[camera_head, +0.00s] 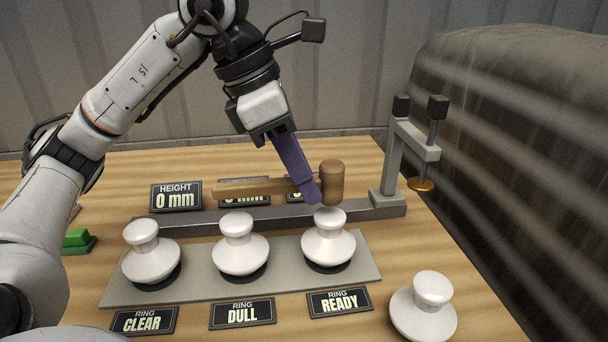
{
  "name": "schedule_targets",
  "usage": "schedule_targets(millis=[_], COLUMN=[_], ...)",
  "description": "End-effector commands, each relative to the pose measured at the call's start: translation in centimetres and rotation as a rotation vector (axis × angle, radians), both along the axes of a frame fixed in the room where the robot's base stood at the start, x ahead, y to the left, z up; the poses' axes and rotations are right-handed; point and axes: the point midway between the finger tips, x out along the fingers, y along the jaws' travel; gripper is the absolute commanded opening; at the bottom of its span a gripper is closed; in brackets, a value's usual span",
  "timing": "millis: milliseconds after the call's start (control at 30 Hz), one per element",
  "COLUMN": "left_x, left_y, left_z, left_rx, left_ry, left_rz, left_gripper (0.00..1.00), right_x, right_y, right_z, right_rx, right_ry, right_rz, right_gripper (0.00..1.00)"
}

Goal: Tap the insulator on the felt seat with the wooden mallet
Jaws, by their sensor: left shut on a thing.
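My left gripper (313,194) points down, shut on the wooden mallet near its head. The mallet's head (333,178) is at the right, and its handle (240,188) runs left, roughly level. The head is just above and behind the right white insulator (328,244) in the picture; I cannot tell whether they touch. That insulator stands upright on a dark round seat (329,267), behind the "RING READY" sign (339,302). Two more white insulators, middle (240,250) and left (150,259), stand upright on similar dark seats. My right gripper does not show.
A fourth insulator (424,306) stands on the wooden table at front right. A grey stand with a brass disc (421,185) rises at back right. Signs "RING CLEAR" (144,320), "RING DULL" (242,313) and "HEIGHT 0 mm" (176,197) surround the grey plate (205,285). A green block (77,240) is left.

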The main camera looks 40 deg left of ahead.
Motion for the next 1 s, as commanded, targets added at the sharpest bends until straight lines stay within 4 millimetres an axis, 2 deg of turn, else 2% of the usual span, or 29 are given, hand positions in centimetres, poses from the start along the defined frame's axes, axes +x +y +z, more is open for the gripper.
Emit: schedule_targets(millis=[267, 733, 1000], left_x=[0.0, 0.0, 0.0], left_y=[0.0, 0.0, 0.0], left_z=[0.0, -2.7, -1.3], left_rx=[0.0, 0.0, 0.0], left_ry=[-0.001, -0.001, -0.001], left_rz=[0.0, 0.0, 0.0], left_gripper=[0.0, 0.0, 0.0], right_x=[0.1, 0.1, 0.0], right_y=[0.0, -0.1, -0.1], right_z=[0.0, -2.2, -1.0], right_rx=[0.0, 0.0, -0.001], right_ry=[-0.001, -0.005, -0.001], right_rz=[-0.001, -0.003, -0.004], right_gripper=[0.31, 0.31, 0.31])
